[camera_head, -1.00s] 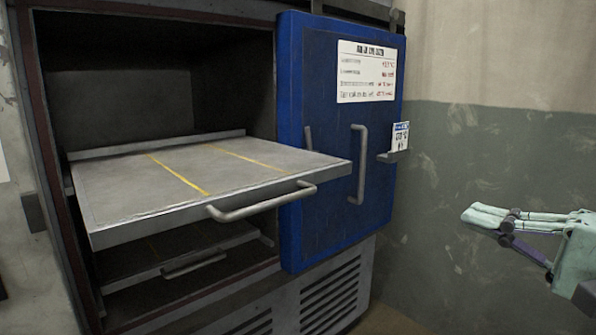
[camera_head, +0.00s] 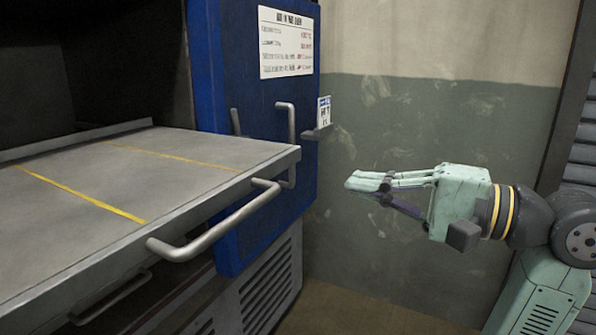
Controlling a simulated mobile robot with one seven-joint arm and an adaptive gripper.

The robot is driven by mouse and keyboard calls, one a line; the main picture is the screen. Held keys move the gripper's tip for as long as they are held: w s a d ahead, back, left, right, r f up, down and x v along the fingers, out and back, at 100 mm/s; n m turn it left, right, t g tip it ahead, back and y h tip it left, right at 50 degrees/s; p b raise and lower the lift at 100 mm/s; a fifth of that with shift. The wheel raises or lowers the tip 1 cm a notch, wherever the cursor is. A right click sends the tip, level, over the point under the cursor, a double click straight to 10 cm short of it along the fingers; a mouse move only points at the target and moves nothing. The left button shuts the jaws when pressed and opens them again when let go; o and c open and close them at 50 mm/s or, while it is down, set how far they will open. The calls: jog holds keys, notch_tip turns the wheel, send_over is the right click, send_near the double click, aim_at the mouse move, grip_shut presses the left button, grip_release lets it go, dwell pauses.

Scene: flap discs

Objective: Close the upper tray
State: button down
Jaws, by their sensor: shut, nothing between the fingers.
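The upper tray (camera_head: 150,167) is a flat grey metal sheet with yellow lines, pulled out of the dark cabinet at the left. Its grey bar handle (camera_head: 215,225) runs along the front edge. My gripper (camera_head: 352,182) is pale green, shut and empty. It points left, to the right of the tray and apart from its handle. The tray's left and front parts run out of the frame.
A lower tray handle (camera_head: 112,298) shows below. A grey-green wall (camera_head: 440,110) is behind my arm.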

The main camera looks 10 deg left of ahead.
aim_at(257, 166)
jog(key=p+x, duration=0.2)
jog(key=x, duration=1.1)
jog(key=shift+a+p, duration=0.25)
jog(key=shift+p, duration=0.15)
